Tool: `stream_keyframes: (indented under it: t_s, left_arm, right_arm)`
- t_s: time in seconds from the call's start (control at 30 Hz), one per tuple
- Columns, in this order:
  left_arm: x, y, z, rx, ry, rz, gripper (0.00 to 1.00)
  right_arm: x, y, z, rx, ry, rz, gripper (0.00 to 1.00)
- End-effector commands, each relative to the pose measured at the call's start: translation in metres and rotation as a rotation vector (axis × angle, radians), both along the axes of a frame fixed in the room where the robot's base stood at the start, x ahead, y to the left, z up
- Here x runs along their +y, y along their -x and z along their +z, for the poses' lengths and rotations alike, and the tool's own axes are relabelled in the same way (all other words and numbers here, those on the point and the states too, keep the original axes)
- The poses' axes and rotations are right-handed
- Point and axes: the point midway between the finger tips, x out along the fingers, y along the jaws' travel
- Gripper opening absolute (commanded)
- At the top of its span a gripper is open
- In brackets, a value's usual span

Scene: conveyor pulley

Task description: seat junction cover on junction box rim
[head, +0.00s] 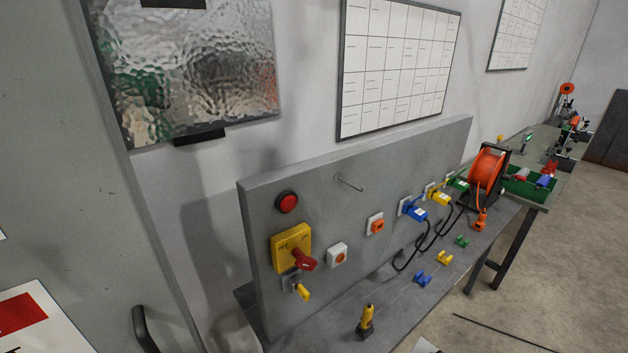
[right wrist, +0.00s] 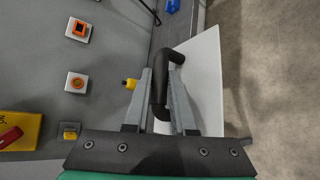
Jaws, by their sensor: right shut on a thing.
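My right gripper (right wrist: 160,75) shows in the right wrist view, shut on a black curved handle (right wrist: 159,93). The handle lies between the two grey fingers and its upper end bends to the right. A plain white plate (right wrist: 207,75) is beside and partly behind the handle. It may be the junction cover, and the handle appears to belong to it, but I cannot see the join. I cannot make out the junction box rim in either view. Neither gripper shows in the head view.
A grey upright panel (head: 345,215) carries a yellow switch with a red knob (head: 292,250), a red button (head: 287,202) and sockets with plugs. A yellow tool (head: 367,322) stands on the grey bench. An orange cable reel (head: 487,170) stands farther along.

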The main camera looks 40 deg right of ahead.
Motion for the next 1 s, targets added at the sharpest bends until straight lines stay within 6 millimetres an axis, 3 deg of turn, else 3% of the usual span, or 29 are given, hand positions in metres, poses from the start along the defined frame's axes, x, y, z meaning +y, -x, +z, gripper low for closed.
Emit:
stream_keyframes:
  t_s: [0.17,0.4,0.7,0.87,0.9,1.0]
  left_arm:
    - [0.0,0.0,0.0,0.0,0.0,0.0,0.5]
    - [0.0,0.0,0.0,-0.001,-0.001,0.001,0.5]
    - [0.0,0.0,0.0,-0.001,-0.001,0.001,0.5]
    - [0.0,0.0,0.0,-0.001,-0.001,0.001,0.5]
    - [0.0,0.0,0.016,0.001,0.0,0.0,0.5]
    - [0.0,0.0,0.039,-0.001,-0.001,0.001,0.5]
  right_arm:
    - [0.045,-0.023,0.004,0.0,0.0,0.129,0.0]
    - [0.124,-0.048,0.015,0.0,0.0,0.353,0.0]
    - [0.214,-0.052,0.034,0.0,0.001,0.647,0.0]
    - [0.227,-0.049,0.039,0.001,-0.001,0.743,0.0]
    - [0.227,-0.049,0.054,0.002,0.001,0.745,0.0]
    - [0.227,-0.049,0.07,0.004,0.001,0.744,0.0]
